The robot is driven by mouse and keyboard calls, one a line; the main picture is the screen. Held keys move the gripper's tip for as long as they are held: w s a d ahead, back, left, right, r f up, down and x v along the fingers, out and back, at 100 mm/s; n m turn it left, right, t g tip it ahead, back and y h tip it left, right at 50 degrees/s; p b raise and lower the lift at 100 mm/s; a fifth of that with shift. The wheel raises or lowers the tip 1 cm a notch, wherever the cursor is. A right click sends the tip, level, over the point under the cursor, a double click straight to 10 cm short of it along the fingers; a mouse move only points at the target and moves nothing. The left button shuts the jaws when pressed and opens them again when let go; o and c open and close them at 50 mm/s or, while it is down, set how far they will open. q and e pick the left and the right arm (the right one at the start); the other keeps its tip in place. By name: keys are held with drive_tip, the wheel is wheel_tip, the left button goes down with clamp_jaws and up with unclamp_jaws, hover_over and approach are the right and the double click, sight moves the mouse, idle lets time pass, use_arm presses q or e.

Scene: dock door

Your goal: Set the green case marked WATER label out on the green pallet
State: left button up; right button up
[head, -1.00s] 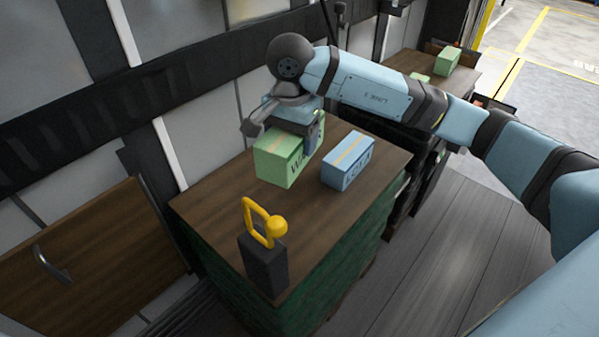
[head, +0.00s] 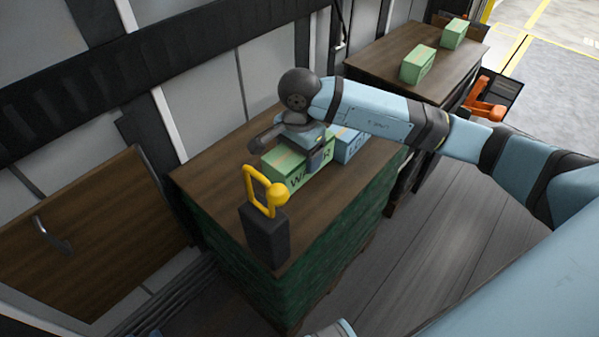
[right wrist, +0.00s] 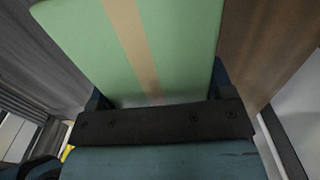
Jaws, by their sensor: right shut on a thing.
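The green case marked WATER (head: 284,162) has a tan strip along its top; my gripper covers part of the label. My right gripper (head: 312,158) is shut on it from above. In the right wrist view the green case (right wrist: 75,35) fills the upper middle, between the fingers. The case is over the brown top of the green-wrapped pallet (head: 215,180); I cannot tell whether its underside touches. A blue case (head: 347,146) stands close behind it to the right, partly hidden by my arm. My left gripper is out of view.
A dark block with a yellow handle (head: 266,232) stands at the pallet's near corner. A farther brown-topped stack (head: 385,55) holds two green cases (head: 418,65). An orange object (head: 487,108) is beside it. The pallet top's left part is bare.

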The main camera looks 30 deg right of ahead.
drive_tip(key=shift+f+b, duration=0.35)
drive_tip(key=shift+f, duration=2.55)
drive_tip(key=o, duration=1.5)
drive_tip(key=shift+o, duration=0.2)
